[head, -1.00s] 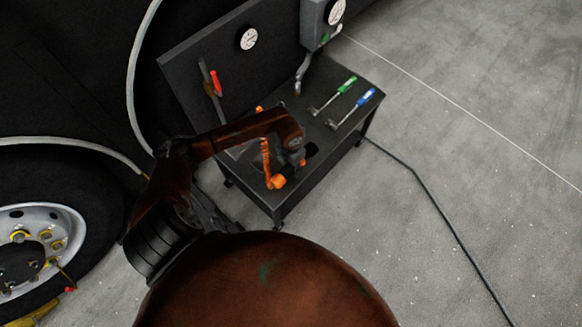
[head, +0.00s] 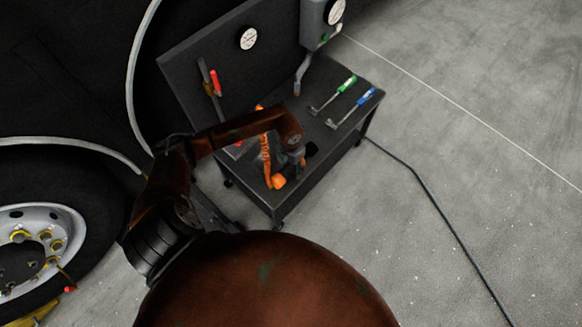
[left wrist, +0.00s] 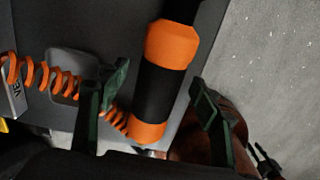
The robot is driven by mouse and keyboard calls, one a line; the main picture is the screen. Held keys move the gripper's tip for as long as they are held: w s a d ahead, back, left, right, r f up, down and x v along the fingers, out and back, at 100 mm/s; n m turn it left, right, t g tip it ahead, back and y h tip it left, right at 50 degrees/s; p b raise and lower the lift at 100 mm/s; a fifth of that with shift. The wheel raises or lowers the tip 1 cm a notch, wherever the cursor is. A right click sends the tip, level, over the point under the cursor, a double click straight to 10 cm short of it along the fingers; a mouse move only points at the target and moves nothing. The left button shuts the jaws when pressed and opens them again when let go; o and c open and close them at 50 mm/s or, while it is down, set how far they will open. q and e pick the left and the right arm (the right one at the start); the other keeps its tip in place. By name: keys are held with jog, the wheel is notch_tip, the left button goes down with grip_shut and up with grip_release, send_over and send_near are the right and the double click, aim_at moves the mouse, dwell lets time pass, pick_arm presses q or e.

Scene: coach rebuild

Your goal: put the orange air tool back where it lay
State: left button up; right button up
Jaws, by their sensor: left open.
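The air tool (left wrist: 162,90), an orange and black cylinder, lies on the dark top of the bench cart (head: 325,84). In the head view its orange end (head: 278,181) shows at the cart's near edge; my arm hides much of the rest. My left gripper (left wrist: 158,82) is open, with one dark green finger on each side of the tool's body in the left wrist view. In the head view the gripper (head: 300,160) is low over the near part of the cart top. Whether the fingers touch the tool cannot be told.
An orange coiled hose (left wrist: 45,75) runs beside the tool. A green-handled tool (head: 333,95) and a blue-handled tool (head: 351,109) lie farther right on the cart. A back panel with a gauge (head: 248,39) stands behind. A wheel (head: 35,245) is at left.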

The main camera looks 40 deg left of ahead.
pick_arm(q)
notch_tip(320, 180, up, 11)
dwell(0.3)
jog(key=shift+w, duration=0.1)
